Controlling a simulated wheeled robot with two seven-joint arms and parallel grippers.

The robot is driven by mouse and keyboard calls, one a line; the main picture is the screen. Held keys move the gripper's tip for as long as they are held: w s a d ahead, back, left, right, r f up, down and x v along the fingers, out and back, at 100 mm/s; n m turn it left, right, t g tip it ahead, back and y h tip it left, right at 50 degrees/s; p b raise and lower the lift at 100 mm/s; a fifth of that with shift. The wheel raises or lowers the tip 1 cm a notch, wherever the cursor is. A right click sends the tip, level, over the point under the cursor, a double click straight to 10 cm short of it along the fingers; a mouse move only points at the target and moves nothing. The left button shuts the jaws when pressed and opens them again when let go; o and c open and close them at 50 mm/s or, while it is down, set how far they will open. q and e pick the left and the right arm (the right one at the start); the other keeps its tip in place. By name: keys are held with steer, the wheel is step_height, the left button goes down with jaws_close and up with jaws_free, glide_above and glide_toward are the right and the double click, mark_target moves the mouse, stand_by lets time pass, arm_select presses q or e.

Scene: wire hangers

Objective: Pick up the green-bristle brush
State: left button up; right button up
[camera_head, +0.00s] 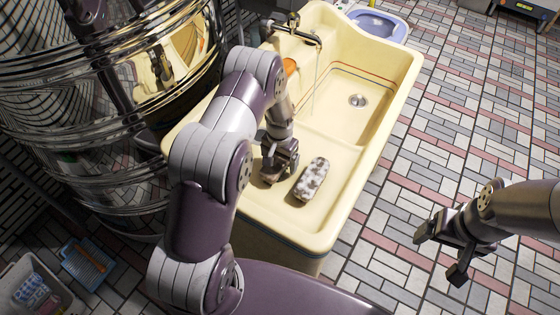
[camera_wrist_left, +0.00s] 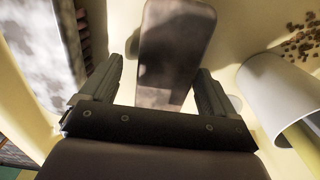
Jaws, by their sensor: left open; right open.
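My left gripper (camera_head: 280,174) points down over the near left part of the cream sink counter (camera_head: 335,222). In the left wrist view, its open fingers (camera_wrist_left: 160,68) stand on either side of a smooth brown-grey oblong block (camera_wrist_left: 178,30), with gaps beside it. This may be the back of a brush; no green bristles show. A mottled grey-white brush (camera_head: 312,181) lies just right of the left gripper; in the left wrist view, it seems to be the mottled block (camera_wrist_left: 35,40) with brownish bristles along its side. My right gripper (camera_head: 438,258) is open and empty over the tiled floor.
The sink basin (camera_head: 375,85) with its drain lies behind, with a tap (camera_head: 295,30) at back left. An orange item (camera_head: 290,66) is near the tap. Shiny metal drums (camera_head: 110,110) stand left. A pale cylinder (camera_wrist_left: 275,90) is close beside the left gripper's right finger.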

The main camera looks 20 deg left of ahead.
arm_select(q)
steer(key=shift+a+f, duration=0.2)
steer(key=shift+f, duration=0.05)
steer(key=shift+w+a, duration=0.1)
steer(key=shift+a, duration=0.05)
steer(key=shift+c, duration=1.3)
steer(key=c, duration=0.9)
steer(key=shift+o, duration=0.2)
